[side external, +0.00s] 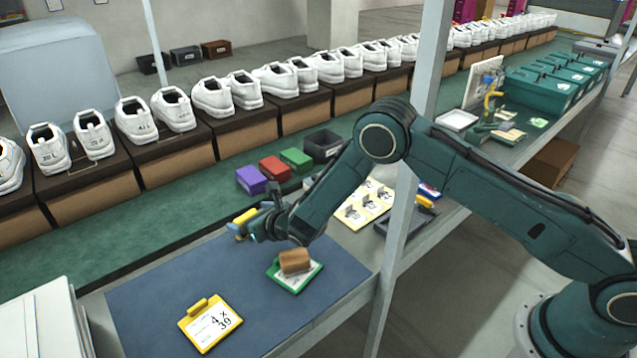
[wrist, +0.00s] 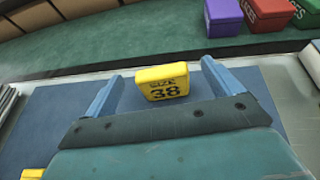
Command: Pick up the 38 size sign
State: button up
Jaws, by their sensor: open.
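The yellow 38 size sign (wrist: 163,82) shows in the wrist view over the blue mat, with "SIZE 38" in black on the face toward the camera. It also shows in the side external view (side external: 246,215), partly hidden by my gripper. My gripper (side external: 243,231) is open at the far part of the mat. In the wrist view its two blue fingers (wrist: 161,70) stand to the left and right of the sign, with a gap on each side. Whether the sign touches the mat is hard to tell.
On the blue mat (side external: 150,298) lie a yellow clipboard (side external: 210,322) reading "4 x 39" and a green clipboard (side external: 290,280) with a brown block (side external: 295,262) on it. Purple (side external: 251,180), red (side external: 275,168) and green (side external: 296,160) boxes stand behind. White shoes (side external: 213,97) on boxes line the conveyor.

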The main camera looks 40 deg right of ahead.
aim_at(245, 216)
jog(key=shift+f, duration=0.5)
jog(key=shift+w+f, duration=0.25)
jog(key=shift+f, duration=0.3)
jog(key=shift+w+f, duration=0.2)
jog(key=shift+f, duration=0.3)
jog(key=shift+x, duration=1)
jog(key=shift+a, duration=0.1)
jog(key=c, duration=1.1)
jog(key=shift+r, duration=0.2)
jog(key=shift+r, duration=4.85)
